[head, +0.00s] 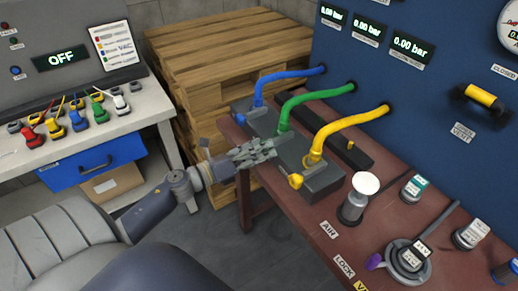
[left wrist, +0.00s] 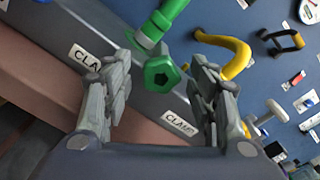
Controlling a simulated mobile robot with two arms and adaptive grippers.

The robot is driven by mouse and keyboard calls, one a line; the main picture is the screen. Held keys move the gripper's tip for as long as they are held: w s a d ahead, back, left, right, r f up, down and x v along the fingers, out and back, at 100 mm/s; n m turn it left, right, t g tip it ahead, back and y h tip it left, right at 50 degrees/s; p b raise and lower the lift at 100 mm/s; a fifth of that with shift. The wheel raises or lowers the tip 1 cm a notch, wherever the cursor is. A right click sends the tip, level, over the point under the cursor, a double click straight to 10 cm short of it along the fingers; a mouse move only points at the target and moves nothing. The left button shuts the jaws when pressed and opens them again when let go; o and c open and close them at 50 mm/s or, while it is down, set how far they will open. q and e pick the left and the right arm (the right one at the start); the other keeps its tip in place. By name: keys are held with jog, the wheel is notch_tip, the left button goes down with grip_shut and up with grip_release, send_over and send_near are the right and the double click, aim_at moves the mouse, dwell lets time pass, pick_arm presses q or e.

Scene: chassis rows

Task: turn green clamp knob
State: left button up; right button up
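The green clamp knob (left wrist: 162,74) shows in the left wrist view between the fingers of my left gripper (left wrist: 162,95). The fingers stand apart on either side of it and gaps show at both sides. In the head view my left gripper (head: 258,152) reaches in from the left at the clamp block and hides the green knob. The green hose (head: 312,97) runs from the blue panel down to the grey clamp block (head: 322,183). My right gripper is in neither view.
A blue hose (head: 288,74) and a yellow hose (head: 350,121) run on either side of the green one. A yellow knob (head: 296,181) sits near my left gripper. A white-topped valve (head: 365,184) stands on the red table to the right. Wooden pallets (head: 215,50) stand behind.

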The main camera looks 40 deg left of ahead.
pick_arm(q)
jog(key=shift+s, duration=0.1)
jog(key=v, duration=1.1)
jog(key=shift+s+a, duration=0.15)
jog(key=shift+s, duration=0.25)
jog(key=a+f+n+y, duration=0.2)
jog(key=f+n+y, duration=0.1)
jog(key=f+n, duration=0.3)
jog(key=a+f+n+y, duration=0.2)
jog(key=f+n, duration=0.3)
jog(key=f, duration=0.3)
jog(key=s+d+f+n+g+y, duration=0.1)
jog(key=s+f+n+g+y, duration=0.2)
jog(key=f, duration=0.6)
jog(key=s+f+n+g, duration=0.25)
jog(key=f+n, duration=0.35)
jog(key=f, duration=0.4)
jog(key=s+d+f+n+g, duration=0.3)
jog(key=s+d+f, duration=0.2)
jog(key=s+f, duration=0.2)
jog(key=s+d+f+n+g, duration=0.3)
jog(key=s+d+f, duration=0.3)
jog(key=s, duration=0.4)
jog(key=s+d+f+n+g+h+p, duration=0.1)
jog(key=s+d+f+n+g, duration=0.3)
jog(key=s+d+f, duration=0.2)
jog(key=s+f, duration=0.2)
jog(key=s, duration=0.1)
jog(key=shift+s+f+n, duration=0.25)
jog(key=shift+s+n, duration=0.05)
